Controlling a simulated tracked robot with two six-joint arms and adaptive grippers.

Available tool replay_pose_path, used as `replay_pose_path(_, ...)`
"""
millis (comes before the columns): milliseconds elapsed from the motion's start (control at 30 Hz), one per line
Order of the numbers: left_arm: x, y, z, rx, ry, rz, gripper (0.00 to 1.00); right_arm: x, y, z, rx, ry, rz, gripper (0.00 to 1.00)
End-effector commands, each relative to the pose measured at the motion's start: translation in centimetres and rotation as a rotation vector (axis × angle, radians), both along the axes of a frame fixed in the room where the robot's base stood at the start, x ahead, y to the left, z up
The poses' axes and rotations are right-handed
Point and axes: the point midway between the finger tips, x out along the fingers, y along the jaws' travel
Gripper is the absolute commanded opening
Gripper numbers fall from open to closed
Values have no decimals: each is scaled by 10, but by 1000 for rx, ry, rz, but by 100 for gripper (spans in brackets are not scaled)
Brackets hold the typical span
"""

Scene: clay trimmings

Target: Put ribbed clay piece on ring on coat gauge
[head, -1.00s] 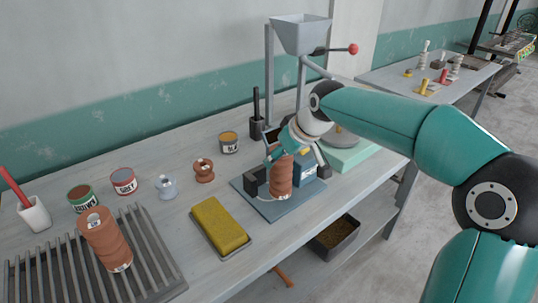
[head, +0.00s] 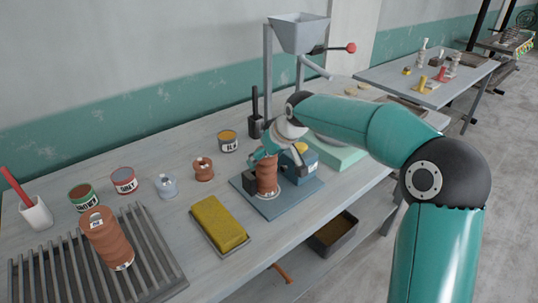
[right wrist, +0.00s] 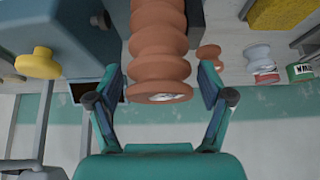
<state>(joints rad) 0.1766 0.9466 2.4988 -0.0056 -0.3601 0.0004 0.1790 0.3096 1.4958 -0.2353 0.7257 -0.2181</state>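A ribbed brown clay piece (head: 267,178) stands upright on the blue base plate of the coat gauge (head: 292,198). A pale band shows at its foot; I cannot tell whether that is the ring. My right gripper (head: 279,153) is around its upper part. In the right wrist view the gripper (right wrist: 160,78) has one finger on each side of the ribbed piece (right wrist: 160,45), with a visible gap on both sides. A second ribbed clay piece (head: 107,240) rests on the slatted rack at the front left. My left gripper is out of view.
A yellow sponge (head: 217,222) lies in a tray left of the gauge. A hopper (head: 298,33) on a stand rises behind the gauge.

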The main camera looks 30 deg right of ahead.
Motion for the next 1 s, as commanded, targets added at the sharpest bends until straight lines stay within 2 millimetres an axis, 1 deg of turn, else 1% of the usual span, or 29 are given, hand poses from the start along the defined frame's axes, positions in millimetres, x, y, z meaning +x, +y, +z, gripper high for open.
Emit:
replay_pose_path(300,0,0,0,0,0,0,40,-1,0,0,0,1,0,87)
replay_pose_path(467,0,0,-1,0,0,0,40,-6,-1,9,-1,-1,-1,87)
replay_pose_path(567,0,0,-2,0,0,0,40,-13,-2,21,-2,-2,-1,87)
replay_pose_path(800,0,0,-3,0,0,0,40,-39,-3,62,-1,-4,-1,87)
replay_pose_path(1000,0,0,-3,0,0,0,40,-57,-5,89,-1,-1,-1,87)
